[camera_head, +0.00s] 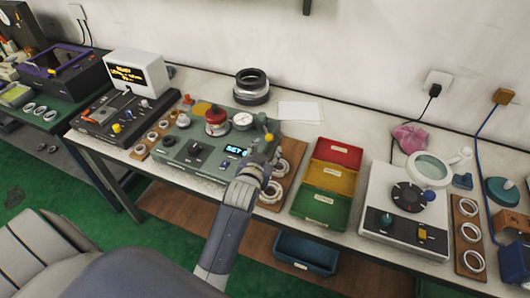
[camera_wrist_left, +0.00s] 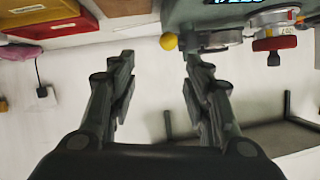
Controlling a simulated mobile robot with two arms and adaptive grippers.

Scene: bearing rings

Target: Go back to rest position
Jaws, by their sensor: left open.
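My left arm reaches up from the bottom middle of the head view. Its gripper (camera_head: 264,166) is over the front right part of the green control machine (camera_head: 205,150), beside a wooden board with rings (camera_head: 292,150). In the left wrist view the two fingers of the gripper (camera_wrist_left: 156,65) stand apart with nothing between them. A yellow knob (camera_wrist_left: 168,42) of the machine shows just beyond the fingertips. Whether the gripper touches the machine cannot be told. The right gripper is not in view.
A red, yellow and green bin set (camera_head: 332,168) stands right of the gripper. A white device with a magnifier (camera_head: 408,205) is further right. Stacked dark rings (camera_head: 251,87) stand behind the machine. A blue bin (camera_head: 305,252) sits below the table. Open green floor lies in front.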

